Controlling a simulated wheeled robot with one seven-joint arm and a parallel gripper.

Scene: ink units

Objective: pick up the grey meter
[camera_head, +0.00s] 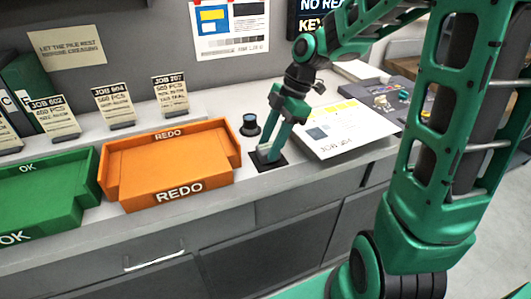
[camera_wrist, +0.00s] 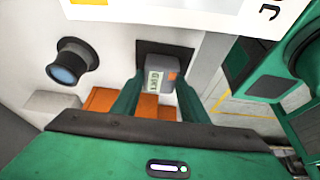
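The grey meter (camera_wrist: 171,66) stands on a small black pad (camera_wrist: 150,47) in the wrist view. In the head view my gripper (camera_head: 270,145) points down at the black pad (camera_head: 269,163) on the counter, and the fingers largely hide the meter.
A black loupe (camera_head: 250,125) stands close behind the pad, also in the wrist view (camera_wrist: 73,62). The orange REDO tray (camera_head: 168,167) is just left of my gripper, with the green OK tray (camera_head: 40,195) beyond it. A printed sheet (camera_head: 345,128) lies to the right.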

